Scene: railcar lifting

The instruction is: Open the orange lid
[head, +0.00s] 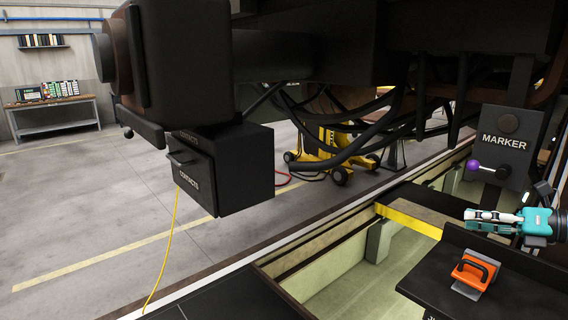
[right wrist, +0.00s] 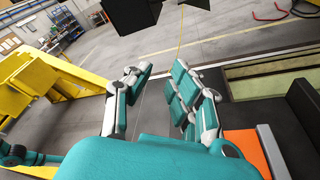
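The orange lid (head: 463,274) sits on the black surface (head: 425,285) at the lower right of the head view and has a dark arched handle on top. An orange panel that looks like the same lid shows at the lower right of the right wrist view (right wrist: 274,150), partly cut off. My right gripper (head: 471,220), teal and white, is above and behind the lid in the head view and apart from it. In the right wrist view its fingers (right wrist: 163,85) are spread with nothing between them. My left gripper is not in view.
A black "CONTACTS" box (head: 245,178) hangs under the railcar. A black "MARKER" box (head: 504,140) with a purple-knobbed lever (head: 473,166) is above my right gripper. A yellow-edged pit (head: 400,270) lies left of the lid. A yellow frame (right wrist: 75,72) stands in the right wrist view.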

